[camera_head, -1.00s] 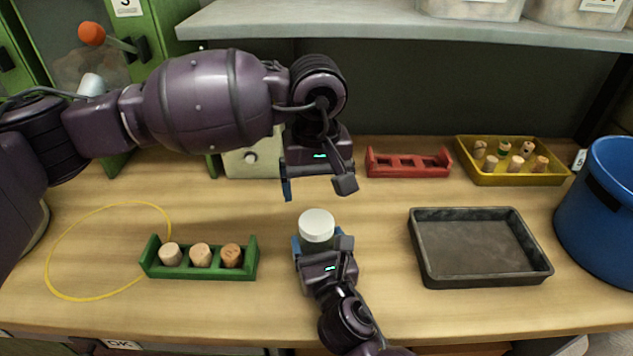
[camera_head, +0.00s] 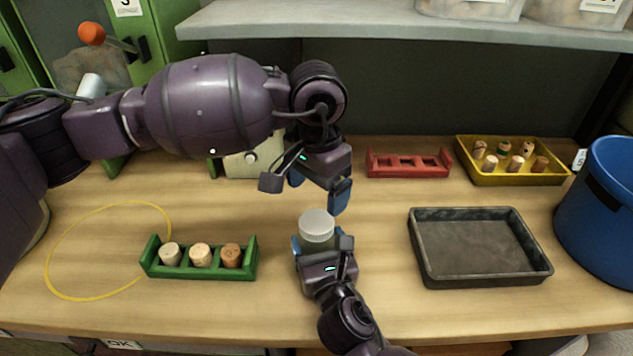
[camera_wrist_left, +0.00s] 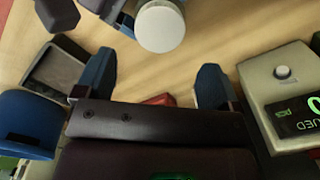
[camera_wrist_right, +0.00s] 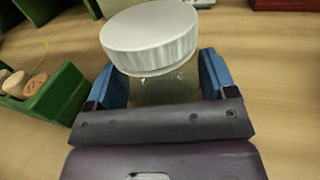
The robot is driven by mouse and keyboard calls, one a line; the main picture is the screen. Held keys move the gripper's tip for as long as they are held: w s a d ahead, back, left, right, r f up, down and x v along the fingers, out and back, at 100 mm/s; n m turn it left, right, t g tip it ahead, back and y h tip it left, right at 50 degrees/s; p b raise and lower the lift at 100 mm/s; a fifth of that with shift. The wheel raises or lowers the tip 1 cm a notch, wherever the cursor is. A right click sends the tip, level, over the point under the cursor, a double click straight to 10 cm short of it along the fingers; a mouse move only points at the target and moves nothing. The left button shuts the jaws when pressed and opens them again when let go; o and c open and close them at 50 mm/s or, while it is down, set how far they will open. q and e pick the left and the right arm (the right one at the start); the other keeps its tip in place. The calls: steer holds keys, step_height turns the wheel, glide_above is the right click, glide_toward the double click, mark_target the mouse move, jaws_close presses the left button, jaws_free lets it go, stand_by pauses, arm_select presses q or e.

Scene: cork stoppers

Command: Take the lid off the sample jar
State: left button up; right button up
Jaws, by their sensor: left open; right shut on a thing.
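The sample jar shows in the right wrist view (camera_wrist_right: 165,90) as a clear body under a ribbed white lid (camera_wrist_right: 150,38), which sits on its top. In the head view the lid (camera_head: 317,224) is a pale disc above my right gripper (camera_head: 322,250). That gripper is shut on the jar's body, its blue fingers on either side and the lid standing clear above them. My left gripper (camera_head: 305,190) is open and empty, just behind and above the lid. In the left wrist view the lid (camera_wrist_left: 161,28) lies beyond the open fingers (camera_wrist_left: 155,80).
A green rack (camera_head: 201,272) with three corks stands left, near a yellow ring (camera_head: 60,290). A dark tray (camera_head: 478,283) and blue bin (camera_head: 605,220) are right. Behind are a red rack (camera_head: 408,172), yellow cork tray (camera_head: 512,180) and a device with a knob (camera_head: 250,158).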

mark_target(317, 221)
arm_select(q)
steer(key=shift+f, duration=3.6)
